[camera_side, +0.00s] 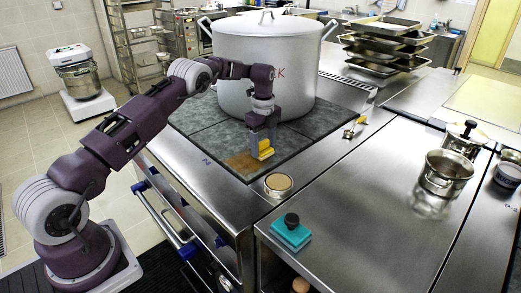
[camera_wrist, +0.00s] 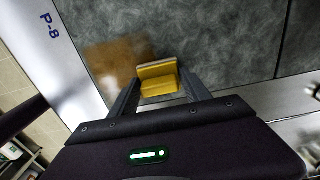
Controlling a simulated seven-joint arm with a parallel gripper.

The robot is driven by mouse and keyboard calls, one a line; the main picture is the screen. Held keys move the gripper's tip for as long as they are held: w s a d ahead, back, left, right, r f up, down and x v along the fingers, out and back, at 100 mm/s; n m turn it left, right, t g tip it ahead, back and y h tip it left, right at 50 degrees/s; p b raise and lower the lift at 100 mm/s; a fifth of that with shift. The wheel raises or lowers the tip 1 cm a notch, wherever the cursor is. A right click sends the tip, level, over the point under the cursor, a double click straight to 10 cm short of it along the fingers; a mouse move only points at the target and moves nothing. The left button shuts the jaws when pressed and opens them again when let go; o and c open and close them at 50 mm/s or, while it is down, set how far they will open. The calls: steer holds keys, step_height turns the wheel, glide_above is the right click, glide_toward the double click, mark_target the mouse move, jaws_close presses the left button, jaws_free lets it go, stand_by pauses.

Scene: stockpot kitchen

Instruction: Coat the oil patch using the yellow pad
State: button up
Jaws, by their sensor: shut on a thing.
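The yellow pad (camera_side: 265,150) is held between the fingers of my gripper (camera_side: 263,140), low over the dark cooktop. In the wrist view the yellow pad (camera_wrist: 158,80) sits between the two fingers of my gripper (camera_wrist: 160,90), which are shut on it. The oil patch is a brownish stain (camera_side: 241,162) on the cooktop (camera_side: 205,148) near its front corner. In the wrist view the oil patch (camera_wrist: 112,62) lies left of the pad and partly under it. I cannot tell whether the pad touches the surface.
A large stockpot (camera_side: 265,65) stands right behind my gripper. A small round container (camera_side: 278,184) sits near the cooktop's front corner. A teal block with a black knob (camera_side: 291,231) lies on the steel counter (camera_side: 365,225). Small pots (camera_side: 446,173) stand at the right.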

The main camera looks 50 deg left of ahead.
mark_target(250, 155)
steer(key=shift+a, duration=0.75)
steer(key=shift+s+f, duration=0.4)
steer(key=shift+s, duration=5.35)
steer(key=shift+w+a, duration=0.1)
steer(key=shift+a, duration=0.75)
steer(key=shift+w+a, duration=0.1)
steer(key=shift+a, duration=0.15)
steer(key=shift+w, duration=3.5)
steer(key=shift+w+d, duration=0.1)
steer(key=shift+w, duration=0.6)
steer(key=shift+w+r, duration=0.2)
steer(key=shift+w, duration=0.4)
steer(key=shift+w+r, duration=0.2)
steer(key=shift+w, duration=0.4)
steer(key=shift+w+r, duration=0.2)
steer(key=shift+w, duration=0.05)
step_height(250, 155, up, 7)
steer(key=shift+s, duration=0.15)
